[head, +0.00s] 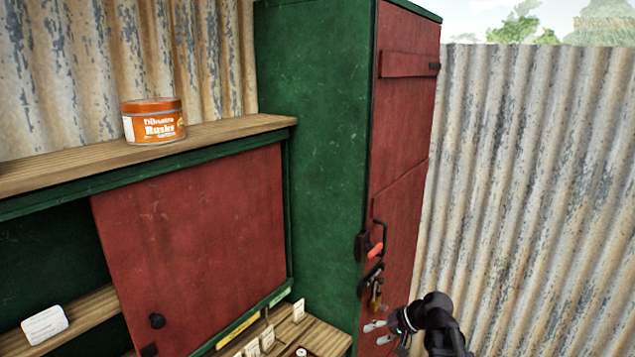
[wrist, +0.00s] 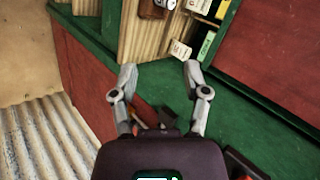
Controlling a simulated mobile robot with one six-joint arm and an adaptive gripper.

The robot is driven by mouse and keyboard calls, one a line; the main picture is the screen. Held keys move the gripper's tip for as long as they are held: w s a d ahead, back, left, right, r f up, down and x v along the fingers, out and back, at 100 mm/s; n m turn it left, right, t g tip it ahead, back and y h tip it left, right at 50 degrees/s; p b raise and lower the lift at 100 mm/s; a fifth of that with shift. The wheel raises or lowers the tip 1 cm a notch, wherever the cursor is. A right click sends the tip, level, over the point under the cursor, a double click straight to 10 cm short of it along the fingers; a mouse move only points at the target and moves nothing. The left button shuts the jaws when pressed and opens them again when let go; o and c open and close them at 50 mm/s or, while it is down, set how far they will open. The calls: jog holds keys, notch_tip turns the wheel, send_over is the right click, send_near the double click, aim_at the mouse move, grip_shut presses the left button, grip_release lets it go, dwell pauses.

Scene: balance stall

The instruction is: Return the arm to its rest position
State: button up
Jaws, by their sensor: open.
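My gripper (head: 378,332) shows low in the head view, right of centre, in front of the tall cabinet's red door. Part of my black arm is behind it, and the rest is out of the frame. In the wrist view both fingers of my gripper (wrist: 160,75) are spread apart. Nothing is held between them. Green and wooden surfaces lie beyond the fingertips.
The tall green cabinet (head: 315,120) has a red-handled latch (head: 374,250) and a brass padlock (head: 375,300) close to my gripper. An orange rusks tin (head: 153,122) stands on the wooden shelf (head: 50,168). A red sliding panel (head: 200,240) is below. Corrugated wall (head: 530,180) stands right.

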jog(key=s+d+f+n+g+h, duration=0.1)
jog(key=s+f+h, duration=0.2)
jog(key=s+h, duration=0.1)
jog(key=s+f+n+g+h, duration=0.1)
jog(key=s+f+g+h, duration=0.1)
jog(key=s, duration=0.5)
jog(key=shift+d+f+n+h+b, duration=0.4)
jog(key=shift+f+h, duration=0.35)
jog(key=shift+h, duration=0.55)
